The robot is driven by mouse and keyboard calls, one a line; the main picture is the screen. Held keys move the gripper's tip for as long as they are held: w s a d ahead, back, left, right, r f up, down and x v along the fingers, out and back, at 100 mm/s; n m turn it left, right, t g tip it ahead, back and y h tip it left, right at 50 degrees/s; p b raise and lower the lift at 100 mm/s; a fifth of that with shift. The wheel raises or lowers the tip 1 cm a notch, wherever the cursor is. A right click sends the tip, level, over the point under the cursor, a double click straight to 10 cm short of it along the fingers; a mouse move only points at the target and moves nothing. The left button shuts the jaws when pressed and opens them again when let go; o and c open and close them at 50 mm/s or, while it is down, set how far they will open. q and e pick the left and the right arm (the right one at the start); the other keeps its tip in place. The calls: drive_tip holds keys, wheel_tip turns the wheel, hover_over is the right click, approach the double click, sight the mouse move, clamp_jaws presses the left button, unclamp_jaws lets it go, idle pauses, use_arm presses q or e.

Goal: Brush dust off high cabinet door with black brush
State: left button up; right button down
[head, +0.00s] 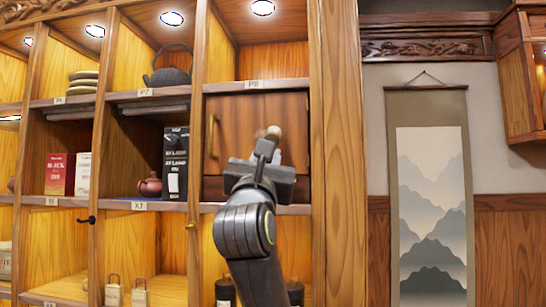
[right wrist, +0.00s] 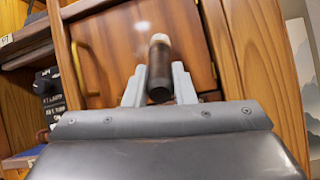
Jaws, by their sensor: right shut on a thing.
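The high cabinet door (head: 228,128) is a closed brown wooden panel with a brass handle at its left, below the P8 label. It also shows in the right wrist view (right wrist: 108,40). My right gripper (head: 265,158) is raised in front of the door's lower right part. It is shut on the brush (right wrist: 160,72), a dark cylinder with a pale end that points towards the door. Whether the brush touches the door cannot be told. A faint whitish patch (right wrist: 142,26) shows on the door beside the brush. My left gripper is not in view.
Wooden shelves hold a dark teapot (head: 169,66), a small reddish teapot (head: 151,186), a black box (head: 175,163) and red and white boxes. A thick wooden post (head: 342,150) stands right of the door. A mountain scroll (head: 430,200) hangs farther right.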

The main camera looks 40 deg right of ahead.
drive_tip(key=w+a, duration=0.2)
drive_tip(key=w+a+p, duration=0.1)
drive_tip(key=w, duration=0.1)
drive_tip(key=shift+w+a, duration=0.2)
drive_tip(key=shift+a, duration=0.15)
drive_tip(key=shift+s, duration=0.1)
idle(0.3)
drive_tip(key=shift+s+a+b, duration=0.15)
drive_tip(key=shift+s+a, duration=0.8)
drive_tip(key=shift+a, duration=0.15)
drive_tip(key=shift+s+a+b, duration=0.15)
drive_tip(key=shift+s+a, duration=0.75)
drive_tip(key=shift+a, duration=0.2)
drive_tip(key=shift+s+a+b, duration=0.3)
drive_tip(key=shift+s+a, duration=0.7)
drive_tip(key=shift+a, duration=0.25)
drive_tip(key=shift+w+d, duration=0.1)
drive_tip(key=shift+d, duration=0.15)
